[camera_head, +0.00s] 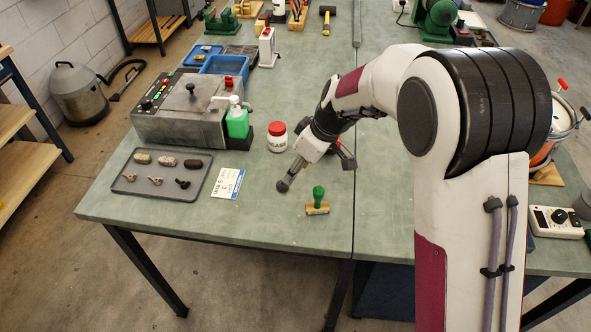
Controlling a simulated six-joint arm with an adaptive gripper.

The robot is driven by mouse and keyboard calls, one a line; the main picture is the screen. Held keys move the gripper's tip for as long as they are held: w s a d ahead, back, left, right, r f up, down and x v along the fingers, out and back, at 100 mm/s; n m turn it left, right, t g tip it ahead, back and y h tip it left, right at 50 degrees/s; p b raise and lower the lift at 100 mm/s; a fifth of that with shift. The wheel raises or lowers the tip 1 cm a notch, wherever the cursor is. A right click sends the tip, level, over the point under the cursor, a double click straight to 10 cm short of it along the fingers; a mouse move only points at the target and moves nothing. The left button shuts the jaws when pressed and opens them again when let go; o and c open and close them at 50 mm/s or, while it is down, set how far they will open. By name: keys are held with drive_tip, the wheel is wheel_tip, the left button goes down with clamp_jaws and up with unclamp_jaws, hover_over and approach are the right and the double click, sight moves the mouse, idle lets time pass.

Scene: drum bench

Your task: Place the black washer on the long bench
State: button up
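The green-topped bench (150,212) fills the middle of the view, and a seam divides it from the green top on the right (385,215). I cannot tell which part is the long bench. I cannot make out a black washer anywhere; it may be hidden or too small to see. My gripper (316,175) is low over the bench near the seam, with its two fingers spread wide apart. One finger points down-left and the other is on the right. I see nothing between them.
A grey tray (130,187) holds several small pieces at the left. A green-handled stamp (318,203) stands just in front of my gripper. A white jar with a red lid (277,137), a green bottle (237,120) and a grey machine (175,120) stand behind. The front-left bench edge is clear.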

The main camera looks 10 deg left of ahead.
idle(0.8)
drive_tip(key=s+d+r+m, duration=0.1)
drive_tip(key=d+r, duration=0.1)
drive_tip(key=r, duration=0.1)
drive_tip(key=s+d+r, duration=0.2)
drive_tip(key=s+d+r+m, duration=0.1)
drive_tip(key=d+r, duration=0.1)
drive_tip(key=r, duration=0.1)
drive_tip(key=shift+s+d+r+m+t, duration=0.2)
drive_tip(key=shift+s+r+m+t, duration=0.1)
drive_tip(key=shift+t, duration=0.1)
drive_tip(key=s+d+r+m+t+h, duration=0.2)
drive_tip(key=s+d+r+m, duration=0.55)
drive_tip(key=s+d, duration=0.7)
drive_tip(key=s+d+m+h, duration=0.2)
drive_tip(key=s+d, duration=0.2)
drive_tip(key=s, duration=0.8)
drive_tip(key=shift+r+m+t, duration=0.35)
drive_tip(key=shift+r+t, duration=0.05)
drive_tip(key=shift+o, duration=0.5)
drive_tip(key=shift+w+r, duration=0.1)
